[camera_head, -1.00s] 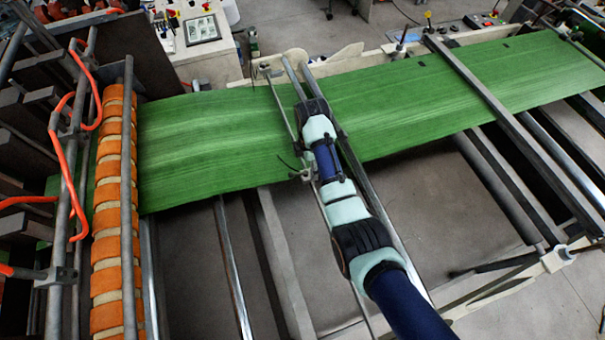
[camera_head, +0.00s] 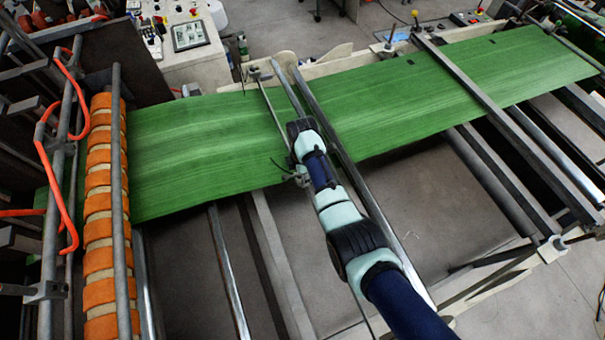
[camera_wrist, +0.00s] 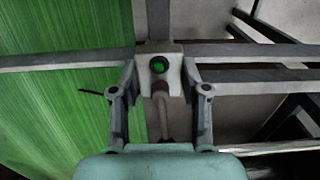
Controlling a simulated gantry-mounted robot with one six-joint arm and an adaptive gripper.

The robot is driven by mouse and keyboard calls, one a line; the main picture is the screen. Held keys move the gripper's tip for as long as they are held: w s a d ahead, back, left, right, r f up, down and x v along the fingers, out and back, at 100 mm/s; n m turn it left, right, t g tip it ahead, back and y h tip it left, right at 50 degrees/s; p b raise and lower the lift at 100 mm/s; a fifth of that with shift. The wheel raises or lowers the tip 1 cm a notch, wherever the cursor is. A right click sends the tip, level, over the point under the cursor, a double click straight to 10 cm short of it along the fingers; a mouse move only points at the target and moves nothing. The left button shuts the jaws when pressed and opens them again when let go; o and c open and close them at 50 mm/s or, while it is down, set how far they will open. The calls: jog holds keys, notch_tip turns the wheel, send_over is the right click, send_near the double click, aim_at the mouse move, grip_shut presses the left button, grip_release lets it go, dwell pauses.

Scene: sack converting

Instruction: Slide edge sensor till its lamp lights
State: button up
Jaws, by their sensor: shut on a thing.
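The edge sensor (camera_wrist: 151,76) is a pale block with a round lamp (camera_wrist: 159,65). The lamp shows green and looks lit in the wrist view. My gripper (camera_wrist: 160,82) has one finger on each side of the block and is shut on it. The sensor sits on a grey cross rail (camera_wrist: 229,53), just beside the edge of the green web (camera_wrist: 60,105), which lies to its left. In the head view the sensor bracket (camera_head: 301,177) is small, at the web's near edge. My fingers are not clear there.
A thin dark rod (camera_wrist: 91,92) sticks out left of my gripper over the web. Long metal bars (camera_head: 340,155) cross the web beside my arm. An orange-wrapped roller (camera_head: 98,220) stands at the left. Open frame gaps show the floor below.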

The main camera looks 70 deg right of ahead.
grip_shut()
jog(key=shift+w+d+p, duration=0.3)
jog(key=shift+w+d, duration=0.05)
jog(key=shift+s+a, duration=0.1)
jog(key=o, duration=1.2)
grip_release()
notch_tip(320, 180, up, 12)
jog(key=shift+a, duration=0.1)
